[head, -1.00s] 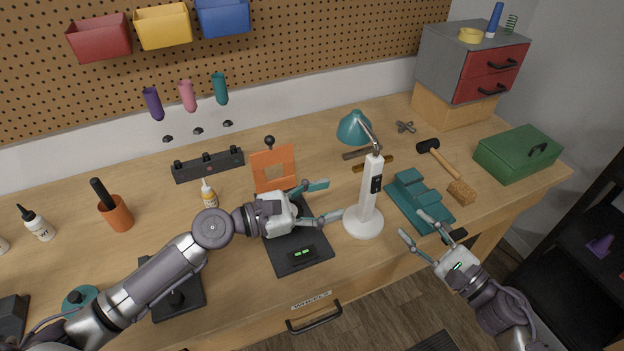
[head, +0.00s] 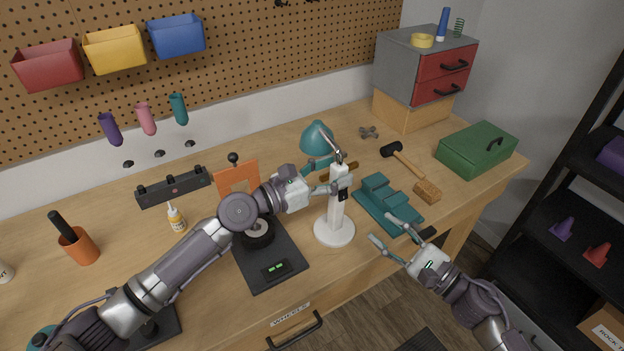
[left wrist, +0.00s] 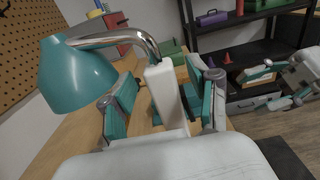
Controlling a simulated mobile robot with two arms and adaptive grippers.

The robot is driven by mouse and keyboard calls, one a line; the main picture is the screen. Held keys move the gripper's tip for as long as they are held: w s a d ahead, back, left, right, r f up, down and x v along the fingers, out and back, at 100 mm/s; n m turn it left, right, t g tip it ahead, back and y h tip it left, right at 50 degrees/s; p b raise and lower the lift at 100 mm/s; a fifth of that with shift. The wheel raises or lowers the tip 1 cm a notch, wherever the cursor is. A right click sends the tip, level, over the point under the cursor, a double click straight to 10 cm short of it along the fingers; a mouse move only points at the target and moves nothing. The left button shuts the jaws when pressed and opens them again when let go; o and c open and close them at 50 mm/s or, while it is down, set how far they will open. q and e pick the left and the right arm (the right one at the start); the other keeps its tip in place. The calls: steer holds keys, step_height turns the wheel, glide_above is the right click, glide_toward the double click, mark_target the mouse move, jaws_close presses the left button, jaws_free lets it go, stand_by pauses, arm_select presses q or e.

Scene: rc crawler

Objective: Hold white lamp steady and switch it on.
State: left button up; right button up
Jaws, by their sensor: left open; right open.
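The white lamp (head: 337,215) stands upright on its round base, with a teal shade (head: 317,138) on a bent metal arm. A black switch (head: 342,195) shows on the side of its post. My left gripper (head: 332,182) is at the upper post, fingers open. In the left wrist view, the lamp post (left wrist: 164,92) stands between the two spread fingers of my left gripper (left wrist: 168,98), and the shade is to their left. My right gripper (head: 383,229) is open and empty, right of the lamp base near the table's front edge.
A teal vise-like block (head: 380,200) lies right of the lamp. A black scale-like device (head: 272,262) lies left of it. A mallet (head: 403,158), a brush (head: 427,191) and a green toolbox (head: 477,150) are farther right. An orange frame (head: 236,180) stands behind my left arm.

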arm_select(q)
steer(key=shift+x, duration=0.85)
steer(key=shift+c, duration=0.3)
jaws_close()
arm_select(e)
steer(key=shift+c, duration=1.4)
steer(key=shift+d+r+m, duration=0.1)
steer(key=shift+r+m, duration=0.2)
steer(key=shift+m, duration=0.1)
steer(key=shift+c, duration=1.4)
steer(key=d+r+m+t+h, duration=0.1)
steer(key=m, duration=0.3)
steer(key=d+r+m+t+h, duration=0.1)
steer(key=r+m+t, duration=0.1)
steer(key=m, duration=0.2)
steer(key=d+r+m+t+h, duration=0.1)
steer(key=m, duration=0.4)
steer(key=shift+s+d+r+t+h, duration=0.1)
steer(key=shift+r+t+h, duration=0.2)
steer(key=shift+t, duration=0.1)
jaws_close()
steer(key=s+a+f+m+g, duration=0.1)
steer(key=s+m+g, duration=0.1)
steer(key=m, duration=0.4)
steer(key=s+a+m+g+h, duration=0.1)
steer(key=s+m, duration=0.3)
steer(key=m, duration=0.3)
steer(key=shift+a+f+g, duration=0.25)
steer(key=shift+f+g, duration=0.15)
